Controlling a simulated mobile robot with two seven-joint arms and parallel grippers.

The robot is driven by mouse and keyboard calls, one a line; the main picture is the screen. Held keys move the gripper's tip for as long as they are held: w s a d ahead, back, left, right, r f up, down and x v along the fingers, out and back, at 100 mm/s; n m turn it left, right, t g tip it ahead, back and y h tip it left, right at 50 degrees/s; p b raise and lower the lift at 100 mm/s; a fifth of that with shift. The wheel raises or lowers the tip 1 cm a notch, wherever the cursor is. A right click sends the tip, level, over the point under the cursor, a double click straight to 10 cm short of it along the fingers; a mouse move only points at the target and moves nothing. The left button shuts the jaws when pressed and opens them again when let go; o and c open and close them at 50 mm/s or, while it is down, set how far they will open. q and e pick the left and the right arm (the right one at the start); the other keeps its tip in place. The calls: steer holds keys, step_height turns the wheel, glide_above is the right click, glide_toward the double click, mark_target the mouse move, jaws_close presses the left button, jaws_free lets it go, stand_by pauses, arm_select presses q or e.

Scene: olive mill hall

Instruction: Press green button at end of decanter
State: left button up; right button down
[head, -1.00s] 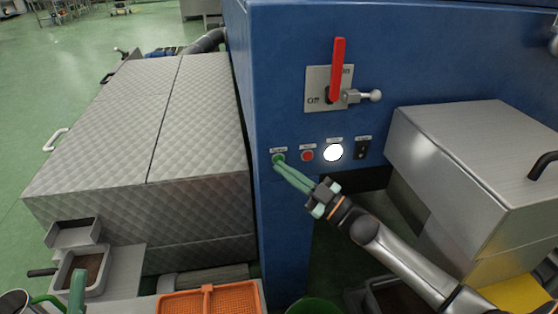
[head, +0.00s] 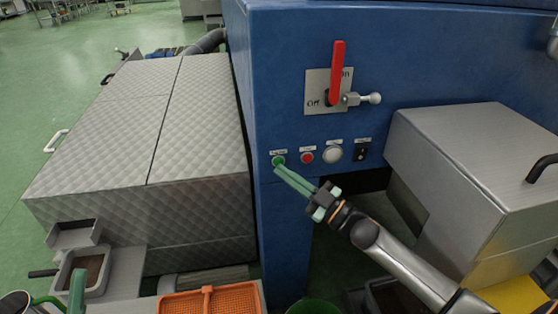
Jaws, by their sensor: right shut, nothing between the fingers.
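The green button (head: 278,160) is at the left end of a row of controls on the blue decanter panel (head: 285,90). My right gripper (head: 278,169) is shut and empty. Its green fingertips are just below the green button in the picture, and the button face shows clear above them. A small gap seems to lie between them. At the bottom left edge, green parts (head: 77,291) that look like my left gripper show only in part; I cannot tell their opening.
Right of the green button are a red button (head: 307,157), a pale round lamp (head: 333,155) and a black switch (head: 361,152). A red lever (head: 338,70) stands upright above. A steel box (head: 480,155) juts out at right; an orange crate (head: 208,289) is below.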

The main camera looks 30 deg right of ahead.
steer(key=shift+s, duration=0.25)
steer(key=shift+a, duration=0.1)
steer(key=s+p, duration=0.1)
steer(key=s, duration=0.1)
steer(key=s+a+p, duration=0.1)
steer(key=s+p, duration=0.1)
steer(key=s, duration=0.1)
steer(key=shift+a, duration=0.1)
stand_by(0.9)
